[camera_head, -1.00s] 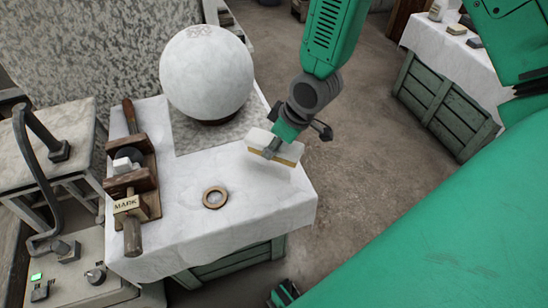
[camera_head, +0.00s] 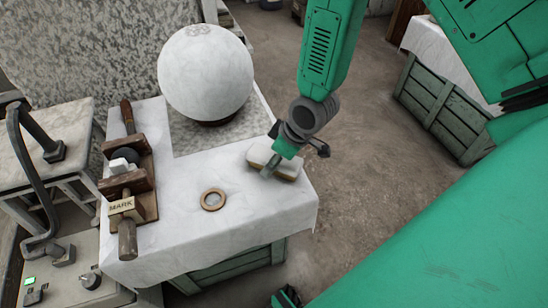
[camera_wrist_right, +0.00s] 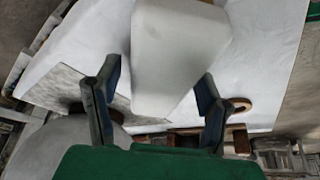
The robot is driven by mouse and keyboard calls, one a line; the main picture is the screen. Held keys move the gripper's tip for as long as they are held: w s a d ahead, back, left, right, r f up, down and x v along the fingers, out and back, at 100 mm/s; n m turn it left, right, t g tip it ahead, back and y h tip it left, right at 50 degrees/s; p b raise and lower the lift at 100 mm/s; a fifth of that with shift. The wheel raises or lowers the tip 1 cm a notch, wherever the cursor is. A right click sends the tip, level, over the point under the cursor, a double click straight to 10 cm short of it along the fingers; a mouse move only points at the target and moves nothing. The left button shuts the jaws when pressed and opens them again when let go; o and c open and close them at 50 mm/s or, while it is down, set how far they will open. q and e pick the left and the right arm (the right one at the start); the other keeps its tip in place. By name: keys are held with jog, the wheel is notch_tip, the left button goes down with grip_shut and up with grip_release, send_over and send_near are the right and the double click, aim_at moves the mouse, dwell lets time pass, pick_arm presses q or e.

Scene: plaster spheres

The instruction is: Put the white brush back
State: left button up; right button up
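The white brush (camera_head: 262,152), a pale block with a tan underside, sits on the white cloth of the work table (camera_head: 235,225) near its right edge. My right gripper (camera_head: 277,163) is just above and around the brush, with a finger in front of it. In the right wrist view the fingers are spread wide, and the brush (camera_wrist_right: 180,50) lies between and beyond them, with a gap at the left finger. The brush's underside and its exact contact with the cloth are partly hidden.
A large white plaster sphere (camera_head: 206,72) stands on a dark ring behind the brush. A small round ring (camera_head: 213,199) lies to the brush's left. A wooden clamp tool with a MARK label (camera_head: 121,205) lies at the left. The cloth between is clear.

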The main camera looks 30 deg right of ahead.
jog(key=p+v, duration=0.4)
jog(key=v, duration=0.7)
jog(key=shift+w+r, duration=0.1)
jog(key=shift+w, duration=0.05)
jog(key=s+f+m, duration=0.1)
jog(key=s+f, duration=0.1)
jog(key=s, duration=0.1)
jog(key=s+f+m+g, duration=0.1)
jog(key=s+f, duration=0.1)
jog(key=f, duration=0.1)
jog(key=s+a+f, duration=0.1)
jog(key=s+f, duration=0.2)
jog(key=shift+s+f+m+g+h, duration=0.2)
jog(key=shift+s+m+g+h, duration=0.15)
jog(key=shift+m+g+h, duration=0.05)
jog(key=s+f+m+g+h, duration=0.1)
jog(key=s+f+m, duration=0.1)
jog(key=s+f, duration=0.4)
jog(key=s, duration=0.4)
jog(key=shift+s+f+m+g, duration=0.3)
jog(key=shift+f+m, duration=0.05)
jog(key=shift+m, duration=0.05)
